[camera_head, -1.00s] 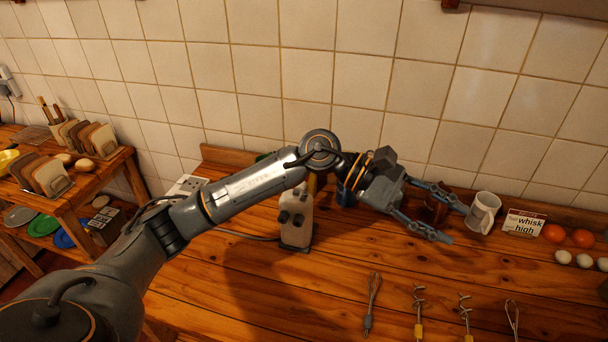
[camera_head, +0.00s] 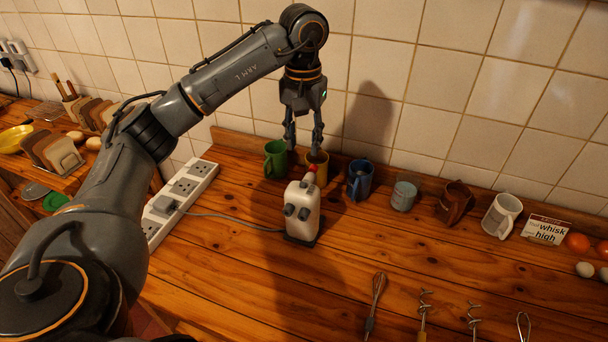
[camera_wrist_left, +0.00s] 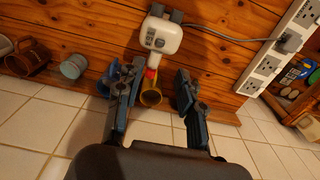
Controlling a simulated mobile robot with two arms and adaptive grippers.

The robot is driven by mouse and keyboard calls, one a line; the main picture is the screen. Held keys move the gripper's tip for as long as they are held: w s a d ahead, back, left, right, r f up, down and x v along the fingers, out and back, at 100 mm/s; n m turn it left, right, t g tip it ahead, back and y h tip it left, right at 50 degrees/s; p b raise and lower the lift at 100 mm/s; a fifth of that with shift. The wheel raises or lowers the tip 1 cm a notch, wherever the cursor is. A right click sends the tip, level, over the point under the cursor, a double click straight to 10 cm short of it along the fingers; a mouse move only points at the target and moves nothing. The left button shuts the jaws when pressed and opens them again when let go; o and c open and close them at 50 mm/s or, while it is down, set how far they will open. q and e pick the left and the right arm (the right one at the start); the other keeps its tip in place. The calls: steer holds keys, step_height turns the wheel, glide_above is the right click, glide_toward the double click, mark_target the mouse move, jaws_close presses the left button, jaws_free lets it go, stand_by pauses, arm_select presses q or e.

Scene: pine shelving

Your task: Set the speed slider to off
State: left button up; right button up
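A white hand mixer (camera_head: 302,211) stands upright on the wooden counter, with two dark round sockets on its front. A small red knob (camera_head: 311,168) sits at its top, likely the speed slider; its setting cannot be read. In the left wrist view the mixer (camera_wrist_left: 160,38) is ahead of the fingers, with the red knob (camera_wrist_left: 151,74) between them in the picture. My left gripper (camera_head: 303,150) is open and empty, pointing down above and behind the mixer near the mugs. I see no contact with the knob. My right gripper is not in view.
Green (camera_head: 276,158), yellow (camera_head: 318,160) and blue (camera_head: 359,180) mugs stand close behind the mixer, with more mugs to the right. A white power strip (camera_head: 184,190) with a plugged cable lies left. Whisk tools (camera_head: 375,300) lie at front right. A card (camera_head: 545,230) reads "whisk high".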

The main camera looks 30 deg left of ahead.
mark_target(303, 182)
arm_select(q)
step_height(303, 182, down, 9)
steer(key=p, duration=0.2)
steer(key=shift+p, duration=0.3)
steer(key=shift+f, duration=0.6)
jaws_close()
